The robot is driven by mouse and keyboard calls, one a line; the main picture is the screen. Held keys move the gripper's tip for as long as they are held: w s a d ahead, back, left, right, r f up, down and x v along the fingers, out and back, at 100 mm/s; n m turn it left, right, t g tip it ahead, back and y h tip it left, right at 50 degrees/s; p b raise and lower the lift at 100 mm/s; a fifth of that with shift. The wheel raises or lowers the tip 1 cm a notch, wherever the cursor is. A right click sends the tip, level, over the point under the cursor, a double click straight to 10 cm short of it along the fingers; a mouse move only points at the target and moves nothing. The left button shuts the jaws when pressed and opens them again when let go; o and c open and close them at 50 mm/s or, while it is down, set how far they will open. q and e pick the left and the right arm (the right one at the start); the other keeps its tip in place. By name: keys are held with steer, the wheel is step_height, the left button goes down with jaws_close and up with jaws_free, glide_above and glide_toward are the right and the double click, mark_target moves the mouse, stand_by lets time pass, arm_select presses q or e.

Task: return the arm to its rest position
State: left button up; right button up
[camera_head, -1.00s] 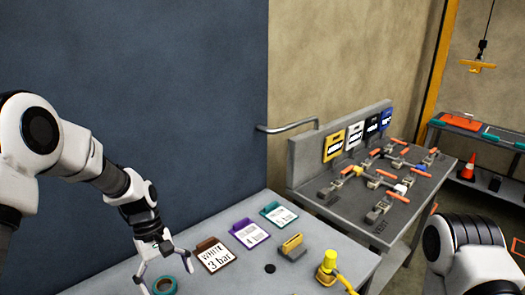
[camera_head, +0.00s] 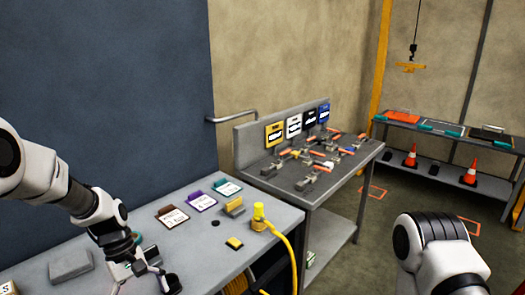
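My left arm comes in from the left. Its gripper (camera_head: 142,284) is low over the near bench, partly cut off by the bottom edge. Its fingers look spread apart, with nothing clearly held between them. A small brown and pale item and a dark item show right around the fingers; I cannot tell whether they touch. Part of a teal ring (camera_head: 138,237) shows behind the wrist. A white link of my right arm (camera_head: 437,254) is at the lower right; its gripper is out of view.
The near bench (camera_head: 95,243) holds a grey block (camera_head: 70,265), brown, purple and teal cards (camera_head: 172,217), a yellow-topped block (camera_head: 233,206) and a yellow connector with hose (camera_head: 259,214). A clamp jig table (camera_head: 283,179) stands beyond. Cones (camera_head: 410,156) stand on the right shelf.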

arm_select(q)
steer(key=s+f+g+b, duration=0.2)
steer(key=s+f, duration=0.1)
steer(key=f, duration=0.6)
steer(key=s+f+m+y+b, duration=0.2)
steer(key=s+f+m, duration=0.1)
steer(key=s+f, duration=0.85)
steer(key=s+f+m+y+b, duration=0.1)
steer(key=s+f+m+b, duration=0.15)
steer(key=s+f, duration=0.9)
steer(key=w+r+m+t, duration=0.2)
steer(key=t, duration=0.1)
steer(key=r+m+t, duration=0.1)
steer(key=t, duration=0.1)
steer(key=shift+w+d+m+p, duration=0.25)
steer(key=shift+w+d+p, duration=0.1)
steer(key=shift+w+d, duration=0.05)
arm_select(e)
step_height(320, 180, down, 6)
steer(key=w, duration=0.1)
steer(key=shift+a+f, duration=0.25)
steer(key=shift+a, duration=0.05)
steer(key=shift+w, duration=0.1)
